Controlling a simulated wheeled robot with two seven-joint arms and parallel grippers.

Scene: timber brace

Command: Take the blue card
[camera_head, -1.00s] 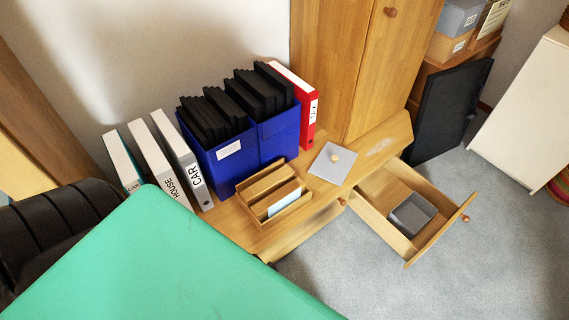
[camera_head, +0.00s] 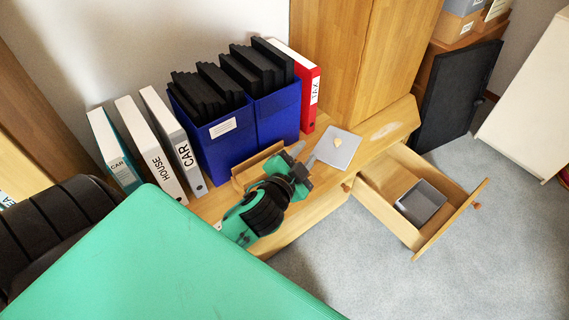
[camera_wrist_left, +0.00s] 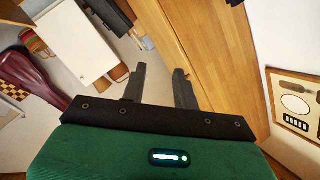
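The light blue card is hidden in the head view now, behind my left arm. The wooden letter holder (camera_head: 257,163) stands on the low cabinet in front of the blue box files, and its front part is covered by my arm. My left gripper (camera_head: 304,154) is over the cabinet at the holder's right side, its fingers pointing up and right in the picture. In the left wrist view its two fingers (camera_wrist_left: 160,72) are apart with nothing between them. My right gripper is in neither view.
Blue box files (camera_head: 228,135) with black folders, a red binder (camera_head: 310,88) and white binders (camera_head: 152,150) line the wall. A grey square with a knob (camera_head: 338,147) lies right of the gripper. An open drawer (camera_head: 440,215) juts out, holding a grey box (camera_head: 421,203).

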